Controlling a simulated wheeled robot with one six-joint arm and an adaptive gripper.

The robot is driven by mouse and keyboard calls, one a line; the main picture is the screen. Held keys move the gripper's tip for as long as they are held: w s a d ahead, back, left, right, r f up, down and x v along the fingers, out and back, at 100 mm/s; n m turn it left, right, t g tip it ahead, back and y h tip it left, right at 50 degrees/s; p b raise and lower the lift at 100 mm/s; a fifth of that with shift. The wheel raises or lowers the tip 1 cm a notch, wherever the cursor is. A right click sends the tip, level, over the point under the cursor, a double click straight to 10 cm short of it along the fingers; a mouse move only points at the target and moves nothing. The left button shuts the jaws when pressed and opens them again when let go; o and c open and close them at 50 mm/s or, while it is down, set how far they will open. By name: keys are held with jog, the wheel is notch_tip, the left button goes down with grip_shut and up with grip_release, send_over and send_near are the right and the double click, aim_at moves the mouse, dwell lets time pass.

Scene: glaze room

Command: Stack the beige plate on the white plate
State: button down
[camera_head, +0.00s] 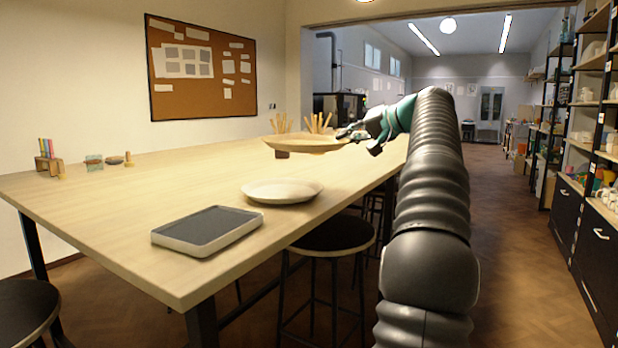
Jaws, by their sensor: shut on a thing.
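My gripper (352,134) is shut on the right rim of the beige plate (300,143). The beige plate is held about level in the air above the long table, and it looks apart from everything below it. The white plate (283,191) lies flat on the table, lower in the picture and a little to the left of the beige plate. It looks pale cream, and its top is empty. The exact grip of the fingers on the rim is too small to see.
A grey-topped tray (207,230) lies on the wooden table (130,215) in front of the white plate. Wooden sticks in a holder (318,124) stand behind the beige plate. Small items and a coloured-tool holder (48,160) stand at the far left. Stools (333,234) stand beside the table.

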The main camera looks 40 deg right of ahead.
jog(key=b, duration=0.2)
send_over(316, 189)
jog(key=f, duration=0.4)
jog(key=shift+s+a+f, duration=0.1)
jog(key=shift+s+f, duration=0.15)
jog(key=shift+f, duration=0.05)
jog(key=shift+f+b, duration=0.4)
jog(key=shift+f, duration=1.6)
jog(key=shift+f+b, duration=0.55)
jog(key=shift+f, duration=0.05)
jog(key=c, duration=1.3)
grip_release()
